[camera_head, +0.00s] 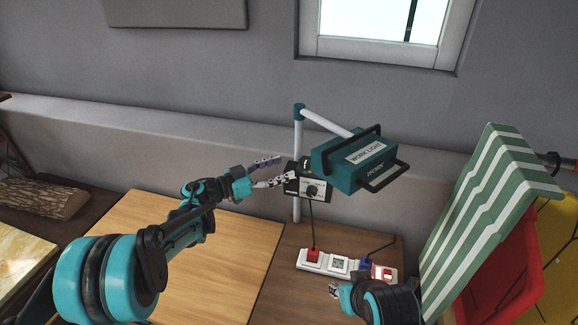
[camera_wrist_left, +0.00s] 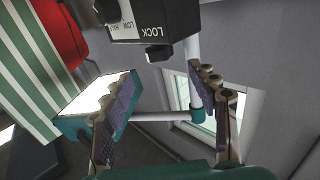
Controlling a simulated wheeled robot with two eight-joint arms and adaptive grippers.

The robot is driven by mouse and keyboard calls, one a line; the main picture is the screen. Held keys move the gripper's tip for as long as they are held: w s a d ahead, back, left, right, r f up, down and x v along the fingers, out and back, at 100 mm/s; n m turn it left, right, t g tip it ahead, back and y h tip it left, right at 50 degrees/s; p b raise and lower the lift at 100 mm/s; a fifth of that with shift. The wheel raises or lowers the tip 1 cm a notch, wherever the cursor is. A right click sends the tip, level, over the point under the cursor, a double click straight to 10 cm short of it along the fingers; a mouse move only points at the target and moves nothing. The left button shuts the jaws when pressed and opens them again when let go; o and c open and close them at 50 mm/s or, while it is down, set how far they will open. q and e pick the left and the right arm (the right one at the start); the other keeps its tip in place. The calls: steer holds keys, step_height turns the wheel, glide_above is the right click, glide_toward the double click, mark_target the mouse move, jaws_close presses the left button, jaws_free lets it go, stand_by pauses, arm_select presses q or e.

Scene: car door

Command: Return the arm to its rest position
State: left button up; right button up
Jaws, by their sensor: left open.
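My left arm reaches in from the left. Its gripper (camera_head: 275,171) is open beside the dark control box (camera_head: 310,191) of the teal work light (camera_head: 350,162). In the left wrist view the gripper's (camera_wrist_left: 163,82) two fingers are spread with nothing between them. The control box (camera_wrist_left: 145,22), marked LOCK, is at the top there, beyond the fingertips. The lamp's bright face (camera_wrist_left: 88,97) shows partly behind the left finger. Of my right arm, only a dark and teal end with a small gripper part (camera_head: 335,291) shows at the bottom. Its fingers are too small to judge.
A white power strip (camera_head: 338,265) with plugs lies on the brown tabletop (camera_head: 262,305) near my right arm. A pale pole (camera_head: 298,140) carries the lamp. A green-striped chair (camera_head: 480,215) stands right. The light wooden board (camera_head: 225,262) beneath my left arm looks clear.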

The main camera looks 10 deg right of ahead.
arm_select(q)
steer(key=shift+s+a, duration=0.1)
steer(key=shift+a, duration=0.05)
steer(key=shift+r, duration=0.1)
steer(key=a+r+n+t+y, duration=0.75)
steer(key=a+r+t, duration=0.45)
steer(key=r, duration=0.3)
steer(key=s+a+f+n+g+y, duration=0.1)
steer(key=s+a+f+n+y, duration=0.1)
steer(key=s+a+n+y, duration=0.25)
steer(key=s+a+f+n+y, duration=0.25)
steer(key=a+y, duration=0.25)
steer(key=a, duration=0.3)
steer(key=s+d+f+g, duration=0.1)
steer(key=s+f+g, duration=0.9)
steer(key=s+f, duration=1.1)
steer(key=s, duration=0.4)
steer(key=shift+s+f+m+b, duration=0.25)
steer(key=shift+s+m+b, duration=0.05)
steer(key=shift+m+b, duration=0.05)
